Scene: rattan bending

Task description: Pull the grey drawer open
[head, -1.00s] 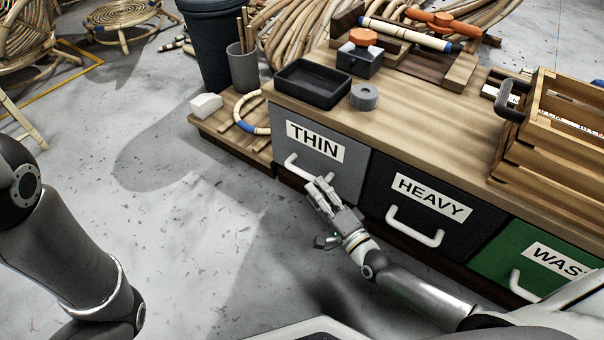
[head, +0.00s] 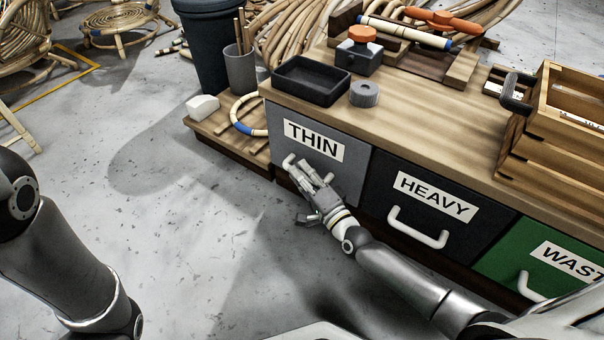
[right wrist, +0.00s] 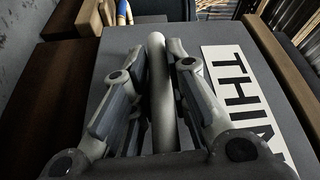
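The grey drawer (head: 352,182), labelled THIN, is flush with the front of the wooden cabinet, at its left end. Its pale bar handle (head: 288,161) is mostly hidden behind my right gripper (head: 313,168) in the head view. In the right wrist view the handle (right wrist: 157,85) runs between the two fingers of my right gripper (right wrist: 158,65). The fingers stand apart on either side of it, and narrow gaps seem to show. My left arm is at the left edge of the head view, and its gripper is out of view.
A black drawer (head: 385,193) labelled HEAVY and a green drawer (head: 500,258) are to the right, both shut. A black tray (head: 312,96) and a wooden crate (head: 548,158) stand on the cabinet top (head: 425,128). The floor in front is clear.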

